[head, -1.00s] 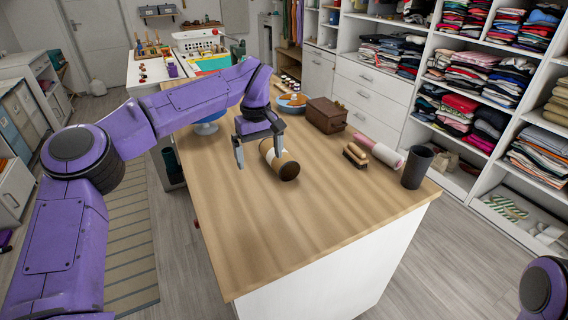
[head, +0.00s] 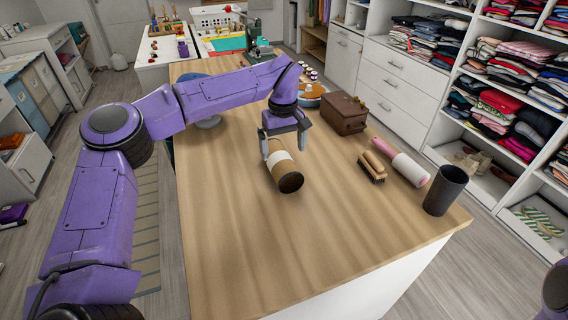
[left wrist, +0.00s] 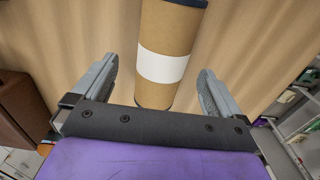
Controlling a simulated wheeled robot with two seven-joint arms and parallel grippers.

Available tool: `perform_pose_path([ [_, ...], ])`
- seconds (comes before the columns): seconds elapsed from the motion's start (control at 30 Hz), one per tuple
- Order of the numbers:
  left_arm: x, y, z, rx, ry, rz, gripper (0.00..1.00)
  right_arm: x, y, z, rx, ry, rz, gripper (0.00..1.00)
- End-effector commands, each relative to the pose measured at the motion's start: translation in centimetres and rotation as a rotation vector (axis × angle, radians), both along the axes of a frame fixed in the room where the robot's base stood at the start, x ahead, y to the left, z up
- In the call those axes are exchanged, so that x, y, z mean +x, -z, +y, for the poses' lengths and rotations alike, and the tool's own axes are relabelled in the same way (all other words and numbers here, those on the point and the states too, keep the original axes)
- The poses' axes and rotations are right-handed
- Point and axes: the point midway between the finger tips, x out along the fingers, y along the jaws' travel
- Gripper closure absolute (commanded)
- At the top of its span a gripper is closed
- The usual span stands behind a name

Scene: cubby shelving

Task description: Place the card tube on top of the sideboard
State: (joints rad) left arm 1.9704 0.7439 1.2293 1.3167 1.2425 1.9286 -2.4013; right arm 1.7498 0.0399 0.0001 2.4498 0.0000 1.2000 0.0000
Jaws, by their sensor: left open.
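The card tube (head: 282,164), brown with a white band and a dark end, lies on its side on a wooden-topped counter (head: 240,240). My left gripper (head: 285,147) is open at the tube's far end, with one finger on either side. In the left wrist view the tube (left wrist: 165,62) runs between the two spread fingers (left wrist: 155,90), with a gap on each side. My right gripper is out of view; a bit of purple arm shows at the right edge. I cannot tell which furniture is the sideboard.
A brown box (head: 345,113), a brush (head: 372,167), a pink-and-white roller (head: 408,168) and a dark cup (head: 445,190) stand right of the tube. The counter's front is clear. Shelves of folded clothes (head: 510,110) line the right.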

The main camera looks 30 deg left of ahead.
Motion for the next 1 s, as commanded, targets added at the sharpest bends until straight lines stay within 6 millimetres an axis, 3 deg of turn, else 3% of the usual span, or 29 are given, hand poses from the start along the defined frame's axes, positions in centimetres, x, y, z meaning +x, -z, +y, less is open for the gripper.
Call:
perform_pose_path([
  [0.33,-0.3,5.4,0.3,0.0,-0.001,0.004,0.0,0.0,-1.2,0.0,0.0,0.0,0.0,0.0],
  [0.6,-0.2,6.0,0.3,0.0,-0.002,0.001,0.0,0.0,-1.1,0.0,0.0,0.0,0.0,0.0],
  [0.8,-0.2,6.0,0.3,0.0,-0.001,0.001,0.56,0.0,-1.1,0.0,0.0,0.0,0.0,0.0],
  [0.87,-0.2,6.0,0.3,0.0,-0.001,0.001,0.61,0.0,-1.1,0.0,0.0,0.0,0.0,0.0],
  [1.0,-0.2,6.0,0.3,0.0,-0.001,0.001,0.61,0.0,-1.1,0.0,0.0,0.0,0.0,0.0],
])
